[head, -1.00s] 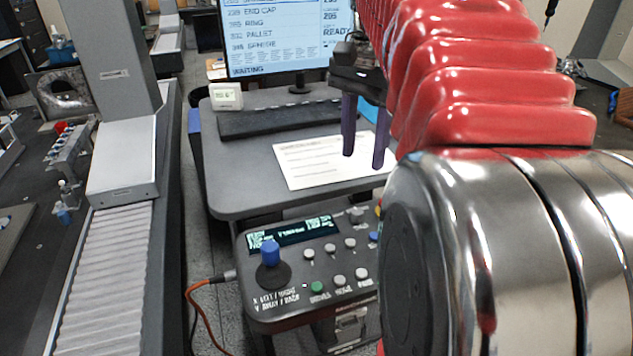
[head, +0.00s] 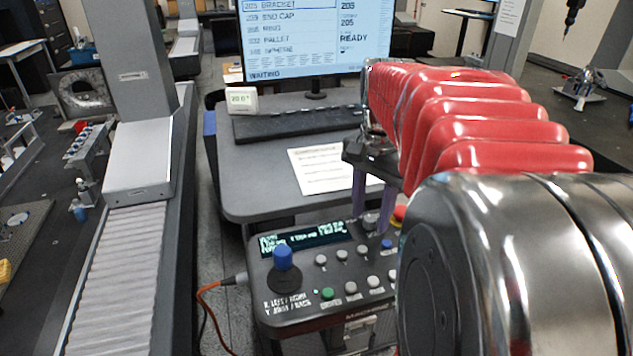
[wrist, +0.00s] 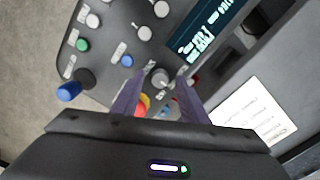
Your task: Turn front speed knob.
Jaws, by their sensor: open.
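The control box (head: 330,318) shows at bottom centre of the head view. A small grey knob (head: 370,219) stands on its top right of the display (head: 305,239), partly hidden by my fingers. I take it for the speed knob, but cannot read its label. In the wrist view the grey knob (wrist: 160,77) lies between my fingertips. My gripper (head: 371,224) is open and points down over the box, its two purple fingers on either side of the knob. The gripper also shows in the wrist view (wrist: 160,84). I cannot tell whether either finger touches the knob.
A red and yellow button (wrist: 143,102) is close beside my fingers. A blue button (wrist: 127,60), several white buttons and a blue-topped joystick (head: 283,258) share the panel. Behind are a desk (head: 250,180), paper (head: 325,170), keyboard (head: 290,124) and monitor (head: 300,45).

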